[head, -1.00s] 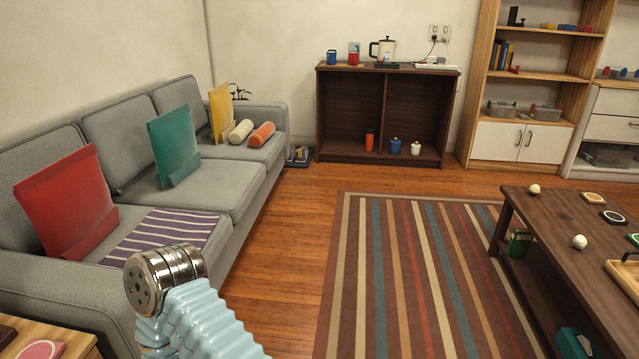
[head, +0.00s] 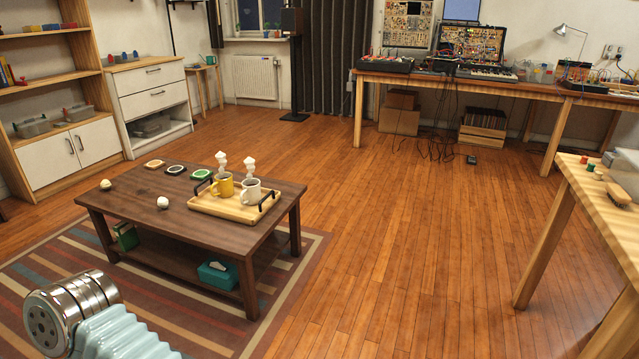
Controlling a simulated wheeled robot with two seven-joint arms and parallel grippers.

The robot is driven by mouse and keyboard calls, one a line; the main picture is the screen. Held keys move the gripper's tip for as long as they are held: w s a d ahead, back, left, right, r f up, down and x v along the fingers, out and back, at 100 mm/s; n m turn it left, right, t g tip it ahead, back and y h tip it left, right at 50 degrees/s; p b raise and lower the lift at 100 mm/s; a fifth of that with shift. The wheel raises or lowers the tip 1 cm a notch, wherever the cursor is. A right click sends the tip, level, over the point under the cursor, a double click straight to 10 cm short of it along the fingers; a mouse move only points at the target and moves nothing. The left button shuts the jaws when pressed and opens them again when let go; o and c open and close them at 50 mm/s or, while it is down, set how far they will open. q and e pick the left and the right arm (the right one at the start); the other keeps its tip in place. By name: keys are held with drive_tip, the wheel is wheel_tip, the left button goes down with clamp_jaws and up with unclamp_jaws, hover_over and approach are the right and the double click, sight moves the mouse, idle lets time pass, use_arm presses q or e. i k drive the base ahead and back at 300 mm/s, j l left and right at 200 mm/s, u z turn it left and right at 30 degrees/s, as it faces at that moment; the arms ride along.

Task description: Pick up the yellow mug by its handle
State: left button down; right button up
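A yellow mug (head: 223,186) stands upright on a light wooden tray (head: 228,210) with dark handles, on a low dark wooden coffee table (head: 150,205). A white mug (head: 250,191) stands just right of it on the same tray. The yellow mug's handle is small and hard to make out at this distance. A chrome and light blue part of my arm shows at the lower left, well short of the table. Neither gripper's fingers are in view.
Open wooden floor (head: 400,240) extends right, up to a workbench (head: 470,85) and a light wooden table (head: 600,210).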

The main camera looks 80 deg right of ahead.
sight(225, 184)
drive_tip(key=z, duration=2.15)
drive_tip(key=i+j+z, duration=0.15)
drive_tip(key=i+j, duration=0.1)
drive_tip(key=i, duration=0.05)
